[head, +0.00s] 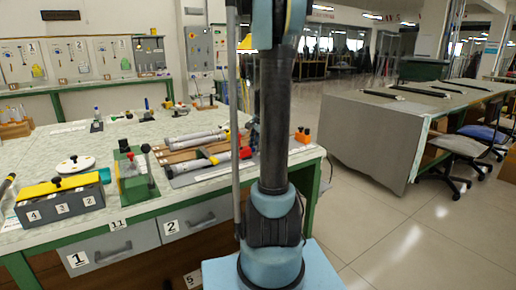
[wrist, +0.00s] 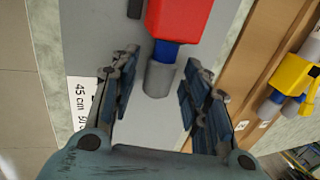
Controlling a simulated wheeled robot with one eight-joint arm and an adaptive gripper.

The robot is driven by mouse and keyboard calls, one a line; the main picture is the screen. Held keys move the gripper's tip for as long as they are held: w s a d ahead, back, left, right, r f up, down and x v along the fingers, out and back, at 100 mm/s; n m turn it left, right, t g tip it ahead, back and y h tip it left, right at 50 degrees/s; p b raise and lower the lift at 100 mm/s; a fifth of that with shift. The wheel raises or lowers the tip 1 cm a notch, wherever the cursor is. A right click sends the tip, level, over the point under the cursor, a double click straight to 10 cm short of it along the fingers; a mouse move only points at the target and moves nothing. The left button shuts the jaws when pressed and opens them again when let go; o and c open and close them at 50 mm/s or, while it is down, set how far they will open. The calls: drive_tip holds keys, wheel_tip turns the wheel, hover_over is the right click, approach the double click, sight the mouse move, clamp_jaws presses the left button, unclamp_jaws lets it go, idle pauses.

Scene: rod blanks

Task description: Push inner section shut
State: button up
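In the wrist view a red block (wrist: 180,18) sits on the rod assembly, with a blue collar (wrist: 164,50) and a short grey cylinder end (wrist: 158,78) coming out of it toward me. My gripper (wrist: 160,66) is open, with one finger on each side of the grey end. Gaps show between the fingers and the cylinder. In the head view a rod with a yellow band (head: 208,160) and a red piece (head: 246,153) lies on the table's right part, partly hidden by my arm. My gripper is not visible in the head view.
The assembly lies over a grey board (wrist: 100,25) with a printed length label (wrist: 82,105) at its left. A wooden rack (wrist: 250,60) holding a yellow block (wrist: 292,72) is on the right. Drawers (head: 98,253) line the table's front, and open floor (head: 400,230) lies right.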

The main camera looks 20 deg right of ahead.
idle(0.3)
drive_tip(key=v, duration=1.1)
drive_tip(key=shift+r, duration=0.4)
drive_tip(key=shift+s, duration=0.15)
drive_tip(key=s+a+f+n, duration=0.2)
drive_tip(key=s+a+n, duration=0.15)
drive_tip(key=s, duration=0.45)
drive_tip(key=s+a+f+n, duration=0.3)
drive_tip(key=s+a, duration=0.1)
drive_tip(key=s, duration=0.4)
drive_tip(key=s+a+f+n+h, duration=0.1)
drive_tip(key=s+a+f+n, duration=0.2)
drive_tip(key=s+f+n, duration=0.5)
drive_tip(key=s+f, duration=0.3)
drive_tip(key=s, duration=0.4)
drive_tip(key=shift+a+g, duration=0.2)
drive_tip(key=shift+g, duration=0.1)
drive_tip(key=shift+s, duration=0.1)
